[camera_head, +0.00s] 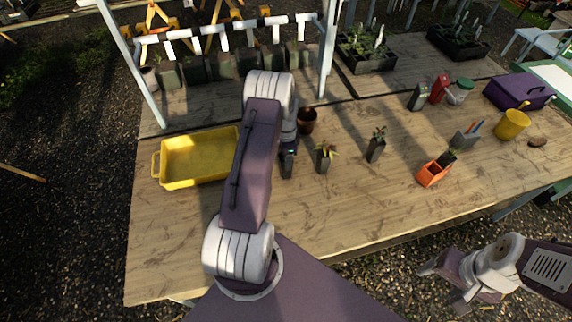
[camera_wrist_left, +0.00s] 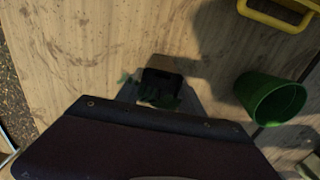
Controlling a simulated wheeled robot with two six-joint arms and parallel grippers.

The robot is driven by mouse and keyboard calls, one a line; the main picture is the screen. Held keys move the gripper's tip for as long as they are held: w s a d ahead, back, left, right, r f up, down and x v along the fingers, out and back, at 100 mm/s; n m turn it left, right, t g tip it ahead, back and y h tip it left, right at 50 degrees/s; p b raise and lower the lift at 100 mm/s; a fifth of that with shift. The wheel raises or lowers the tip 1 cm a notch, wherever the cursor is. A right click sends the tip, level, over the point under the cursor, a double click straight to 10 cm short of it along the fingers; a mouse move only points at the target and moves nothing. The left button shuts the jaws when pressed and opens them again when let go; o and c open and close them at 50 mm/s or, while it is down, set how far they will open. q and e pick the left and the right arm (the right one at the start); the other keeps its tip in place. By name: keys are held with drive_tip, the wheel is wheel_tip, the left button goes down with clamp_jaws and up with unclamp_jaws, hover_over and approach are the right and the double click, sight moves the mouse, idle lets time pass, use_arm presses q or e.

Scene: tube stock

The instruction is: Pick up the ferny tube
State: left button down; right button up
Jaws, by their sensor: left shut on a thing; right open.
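My left gripper (camera_wrist_left: 160,98) is shut on a dark square tube (camera_wrist_left: 162,78) with green leaves, in the left wrist view. The leaves are in shadow, so I cannot tell if they are ferny. In the head view my left arm hides most of this gripper. My right gripper (camera_head: 452,285) is open and empty, off the table's front edge.
A yellow tub (camera_head: 198,181) is left of my left arm. The left wrist view shows a green pot (camera_wrist_left: 270,98) close by and a yellow handle (camera_wrist_left: 282,14). A white-barred rack (camera_head: 228,29) is behind. The front table is clear.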

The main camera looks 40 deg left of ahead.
use_arm(q)
wheel_tip(320, 180, up, 4)
drive_tip(key=shift+w+r+b, duration=0.1)
drive_tip(key=shift+b, duration=0.65)
drive_tip(key=w+d+r+b, duration=0.1)
drive_tip(key=d+r+b, duration=0.1)
drive_tip(key=d+r, duration=0.5)
drive_tip(key=d, duration=0.4)
drive_tip(key=shift+w+d, duration=0.25)
drive_tip(key=shift+w, duration=0.05)
